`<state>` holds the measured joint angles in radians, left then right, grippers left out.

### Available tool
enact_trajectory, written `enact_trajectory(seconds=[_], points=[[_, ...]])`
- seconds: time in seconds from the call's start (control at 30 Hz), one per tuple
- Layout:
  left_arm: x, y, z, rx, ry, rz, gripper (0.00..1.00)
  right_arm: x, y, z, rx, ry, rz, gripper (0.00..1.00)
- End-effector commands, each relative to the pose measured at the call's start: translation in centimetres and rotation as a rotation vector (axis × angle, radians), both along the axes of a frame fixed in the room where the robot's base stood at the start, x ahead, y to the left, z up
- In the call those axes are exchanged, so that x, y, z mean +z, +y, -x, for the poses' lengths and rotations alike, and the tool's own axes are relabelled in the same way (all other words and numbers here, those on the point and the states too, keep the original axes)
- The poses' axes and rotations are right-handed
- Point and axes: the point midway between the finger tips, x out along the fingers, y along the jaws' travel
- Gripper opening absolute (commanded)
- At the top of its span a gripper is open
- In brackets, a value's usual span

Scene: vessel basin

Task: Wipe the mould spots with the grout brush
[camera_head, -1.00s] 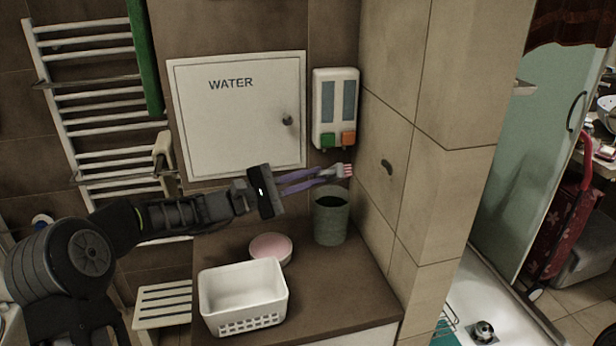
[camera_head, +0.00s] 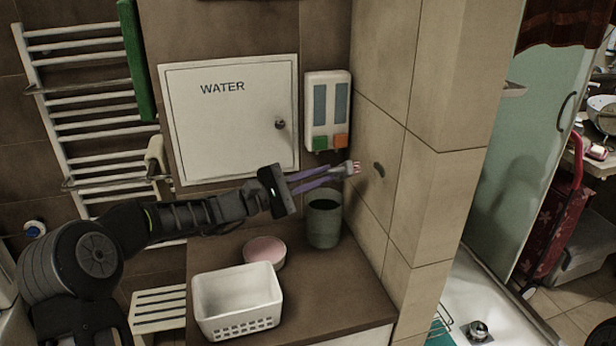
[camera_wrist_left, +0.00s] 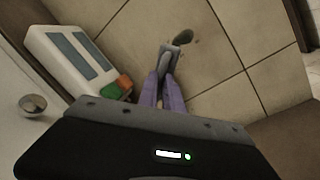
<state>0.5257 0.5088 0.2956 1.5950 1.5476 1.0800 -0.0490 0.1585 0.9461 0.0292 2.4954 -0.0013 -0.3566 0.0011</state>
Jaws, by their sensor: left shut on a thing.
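My left gripper (camera_head: 334,177), with purple fingers, is shut on the grout brush (camera_head: 349,169). The small brush has a grey body and pink-and-white bristles that face the tiled wall on the right. One dark, oval mould spot (camera_head: 379,170) shows on that wall, just right of the bristles, with a small gap in the head view. In the left wrist view, the brush (camera_wrist_left: 168,58) sticks out beyond the fingers, and the mould spot (camera_wrist_left: 185,38) lies just past its tip. Whether the bristles touch the wall is hard to tell there. My right gripper is out of view.
A soap dispenser (camera_head: 328,105) hangs above the brush. A grey-green cup (camera_head: 324,224) stands below it on the brown counter (camera_head: 330,290). A pink round dish (camera_head: 265,251) and a white basket (camera_head: 238,307) stand nearby. The WATER cabinet door (camera_head: 225,125) is behind my arm.

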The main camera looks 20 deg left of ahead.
Motion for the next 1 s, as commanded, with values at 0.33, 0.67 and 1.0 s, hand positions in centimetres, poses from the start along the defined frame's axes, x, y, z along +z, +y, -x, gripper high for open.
enact_trajectory(seconds=[0.33,0.67,1.0], points=[[0.1,-1.6,-1.0,0.001,-0.001,0.000,0.00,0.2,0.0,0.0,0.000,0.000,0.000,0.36],[0.1,-1.5,-1.0,0.001,-0.001,0.000,0.00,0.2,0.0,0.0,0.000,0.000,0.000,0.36],[0.0,-1.7,-1.0,0.000,-0.001,-0.001,0.00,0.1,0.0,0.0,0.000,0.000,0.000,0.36]])
